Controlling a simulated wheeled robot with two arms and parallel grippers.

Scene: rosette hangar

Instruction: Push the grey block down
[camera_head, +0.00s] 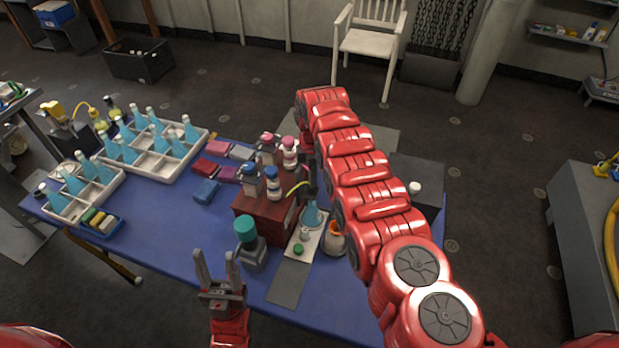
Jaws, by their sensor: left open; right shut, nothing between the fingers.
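The grey block (241,152) lies flat on the blue table, among several small coloured blocks and just left of the bottles. Its top is uncovered. My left gripper (215,258) is open and empty at the front edge of the table, well in front of the grey block. My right arm reaches over the table and bends down at its far end. My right gripper (311,184) is shut and empty, small and partly hidden beside the bottles, to the right of the grey block and apart from it.
Pink (217,147), red (205,167), purple (228,174) and blue (207,191) blocks lie around it. A red-brown box (262,223) with bottles stands to the right. White trays (154,172) with blue bottles stand at left. The table's middle left (165,225) is clear.

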